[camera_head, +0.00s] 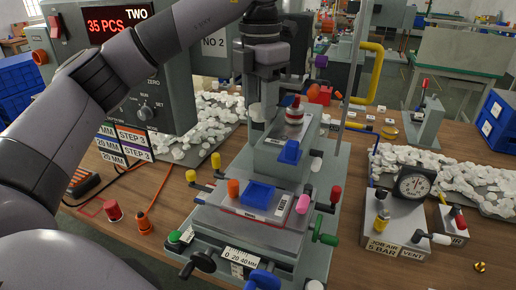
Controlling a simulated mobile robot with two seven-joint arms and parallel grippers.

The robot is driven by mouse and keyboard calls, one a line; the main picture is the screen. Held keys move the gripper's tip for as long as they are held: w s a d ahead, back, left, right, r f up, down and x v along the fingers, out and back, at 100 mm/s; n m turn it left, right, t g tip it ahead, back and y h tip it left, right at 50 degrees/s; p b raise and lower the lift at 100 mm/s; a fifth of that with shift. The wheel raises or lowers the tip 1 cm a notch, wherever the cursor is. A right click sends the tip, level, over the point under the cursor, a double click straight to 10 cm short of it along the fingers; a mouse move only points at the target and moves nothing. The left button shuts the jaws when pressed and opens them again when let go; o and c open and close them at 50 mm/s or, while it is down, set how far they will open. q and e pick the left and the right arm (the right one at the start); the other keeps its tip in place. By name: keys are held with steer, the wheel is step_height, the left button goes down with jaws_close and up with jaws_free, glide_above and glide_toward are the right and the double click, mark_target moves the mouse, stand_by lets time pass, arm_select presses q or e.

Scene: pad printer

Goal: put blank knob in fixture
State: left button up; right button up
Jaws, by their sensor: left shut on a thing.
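My left arm comes in from the left and arches over the pad printer. My left gripper (259,104) points down in front of the printer's column, shut on a small whitish piece (257,113), which looks like a blank knob; the fingers hide part of it. A blue square fixture (257,194) sits on the printer's plate, below and in front of the gripper, well apart from it. A smaller blue block (289,152) sits on the grey housing behind. My right gripper is not in view.
Heaps of white blanks lie at the left (205,135) and right (440,175). A pressure gauge box (393,215) stands right of the printer. Coloured handles surround the plate. A counter box (130,75) stands at the left. The table's front right is mostly clear.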

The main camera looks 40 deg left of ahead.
arm_select(q)
step_height(320, 180, down, 13)
steer(key=n+b, duration=0.3)
steer(key=n, duration=0.9)
steer(key=shift+a+n, duration=0.15)
steer(key=shift+n, duration=0.15)
steer(key=b, duration=0.3)
glide_above(259, 194)
steer(key=shift+f, duration=2.65)
steer(key=shift+f, duration=0.15)
steer(key=shift+s+f+b, duration=0.1)
steer(key=shift+f+b, duration=0.35)
steer(key=shift+f, duration=0.1)
steer(key=shift+f, duration=0.2)
steer(key=o, duration=1.2)
